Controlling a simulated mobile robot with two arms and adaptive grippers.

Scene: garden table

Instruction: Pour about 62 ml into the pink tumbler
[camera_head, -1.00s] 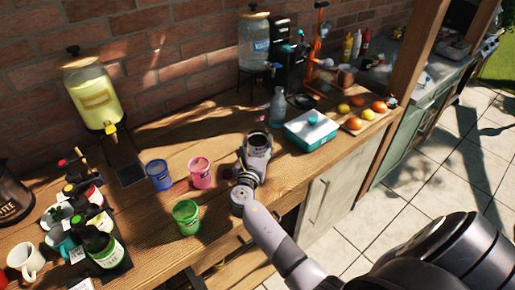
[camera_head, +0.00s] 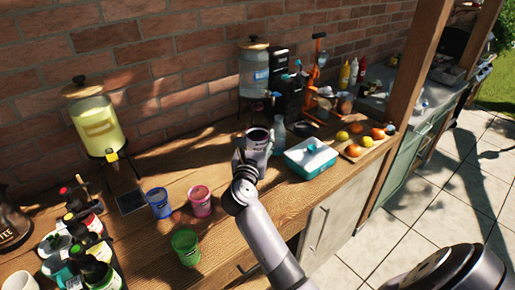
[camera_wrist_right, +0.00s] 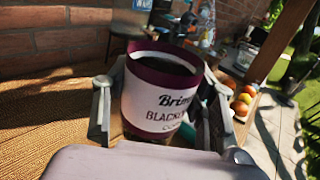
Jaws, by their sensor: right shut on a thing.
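The pink tumbler (camera_head: 200,201) stands upright on the wooden counter between a blue tumbler (camera_head: 159,204) and my right arm. My right gripper (camera_head: 257,158) is shut on a white container with purple bands (camera_head: 258,138), beyond and to the right of the pink tumbler. In the wrist view, my right gripper's fingers (camera_wrist_right: 160,115) flank the container (camera_wrist_right: 165,95), whose label reads in part "Brim" and "Black". Its top is open and dark inside; I cannot tell how full it is. It looks about upright. My left gripper is not in view.
A green tumbler (camera_head: 186,245) stands in front of the pink one. A clear bottle (camera_head: 279,133) is partly hidden behind the held container. Bottles in a rack (camera_head: 90,240) and a yellow drink dispenser (camera_head: 97,125) are left.

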